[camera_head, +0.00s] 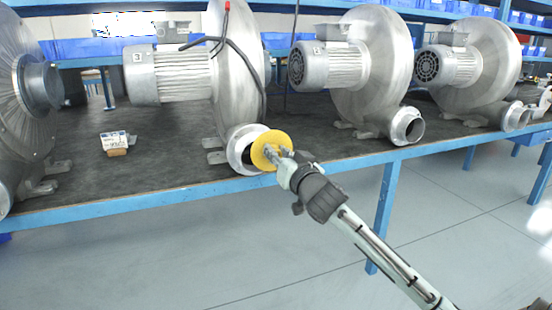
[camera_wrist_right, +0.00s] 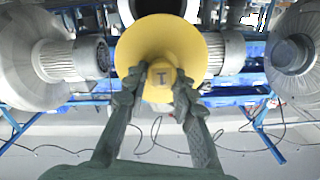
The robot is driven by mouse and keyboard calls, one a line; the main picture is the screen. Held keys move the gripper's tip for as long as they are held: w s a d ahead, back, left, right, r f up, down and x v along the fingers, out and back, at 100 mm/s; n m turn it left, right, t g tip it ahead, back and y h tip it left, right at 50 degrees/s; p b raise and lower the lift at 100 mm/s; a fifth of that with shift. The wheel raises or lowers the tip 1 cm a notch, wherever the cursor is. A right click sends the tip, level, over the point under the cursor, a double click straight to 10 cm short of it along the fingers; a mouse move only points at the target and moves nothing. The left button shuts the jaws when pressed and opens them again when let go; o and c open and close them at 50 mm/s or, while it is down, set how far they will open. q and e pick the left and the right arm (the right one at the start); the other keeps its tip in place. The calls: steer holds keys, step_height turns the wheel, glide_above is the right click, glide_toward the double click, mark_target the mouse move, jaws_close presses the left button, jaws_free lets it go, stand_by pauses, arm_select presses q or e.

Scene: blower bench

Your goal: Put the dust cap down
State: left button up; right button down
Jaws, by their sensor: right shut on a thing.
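The dust cap (camera_head: 268,145) is a yellow disc with a knob at its centre. My right gripper (camera_head: 281,156) is shut on the knob and holds the cap upright in front of the outlet (camera_head: 236,158) of the blower marked 3. The cap covers the right part of that outlet ring in the head view; whether it touches the ring I cannot tell. In the right wrist view the cap (camera_wrist_right: 188,38) faces the camera, with both fingers (camera_wrist_right: 160,84) on either side of its knob. My left gripper is not in view.
The dark bench top (camera_head: 75,178) has a blue front edge. A small labelled box (camera_head: 115,142) stands on it at left, with clear surface around it. More blowers (camera_head: 375,65) stand to the right and one at far left. Blue shelving is behind.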

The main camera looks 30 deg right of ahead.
steer(key=shift+s+r, duration=0.1)
steer(key=shift+s, duration=0.1)
steer(key=s+a+f+n+y, duration=0.1)
steer(key=s+a+f+y, duration=0.1)
steer(key=s+a+f, duration=0.5)
steer(key=s+a+f+n+y, duration=0.1)
steer(key=s+a+f, duration=0.6)
steer(key=a, duration=0.7)
steer(key=shift+s+f+y, duration=0.35)
steer(key=shift+s+y, duration=0.05)
steer(key=shift+s, duration=0.7)
